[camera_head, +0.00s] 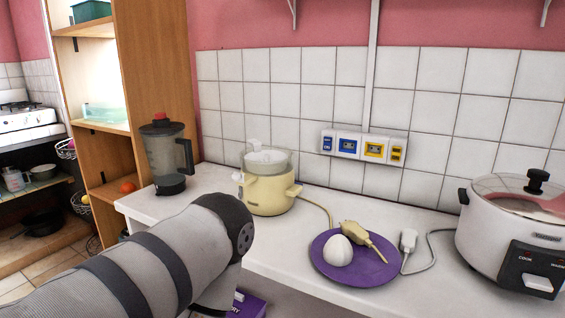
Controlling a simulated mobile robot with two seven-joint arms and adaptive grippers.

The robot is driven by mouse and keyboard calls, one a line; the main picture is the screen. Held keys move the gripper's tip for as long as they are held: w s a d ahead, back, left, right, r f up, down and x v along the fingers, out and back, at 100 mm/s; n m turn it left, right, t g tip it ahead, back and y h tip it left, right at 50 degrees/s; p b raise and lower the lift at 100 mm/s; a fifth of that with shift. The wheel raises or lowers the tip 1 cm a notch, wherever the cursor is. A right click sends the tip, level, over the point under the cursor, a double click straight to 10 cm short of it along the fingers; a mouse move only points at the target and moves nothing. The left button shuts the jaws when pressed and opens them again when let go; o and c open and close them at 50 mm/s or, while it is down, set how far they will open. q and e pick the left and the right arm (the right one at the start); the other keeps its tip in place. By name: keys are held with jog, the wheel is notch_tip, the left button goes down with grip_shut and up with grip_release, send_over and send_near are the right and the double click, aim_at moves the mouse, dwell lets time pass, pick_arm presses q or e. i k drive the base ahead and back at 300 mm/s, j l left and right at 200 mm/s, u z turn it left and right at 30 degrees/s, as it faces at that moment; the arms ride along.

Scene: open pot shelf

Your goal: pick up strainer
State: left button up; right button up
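I cannot make out a strainer for certain. At the far left, an open shelf (22,258) holds a metal pot or bowl (42,173), a clear jug (15,180) and a dark pan (40,223); these are small, and I cannot tell whether one of them is the strainer. My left arm comes in from the lower left and ends in a rounded grey joint in front of the counter. Neither of my grippers shows, so I cannot tell what they hold.
The white counter (225,182) bears a blender (165,155), a cream cooker (268,188), a purple plate (330,277) with a white round item (338,251), and a large white cooker (500,225). A wooden shelf unit (160,60) stands left of the counter. A purple box (248,305) is below.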

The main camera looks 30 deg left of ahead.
aim_at(257, 154)
jog(key=k+j+z, duration=0.1)
jog(key=j, duration=0.35)
jog(key=k+j+z, duration=0.1)
jog(key=j, duration=0.35)
jog(key=k+j+z, duration=0.1)
jog(key=j, duration=0.3)
jog(key=k+j+z, duration=0.1)
jog(key=j, duration=0.35)
jog(key=k+j+z, duration=0.1)
jog(key=j, duration=0.3)
jog(key=k, duration=0.1)
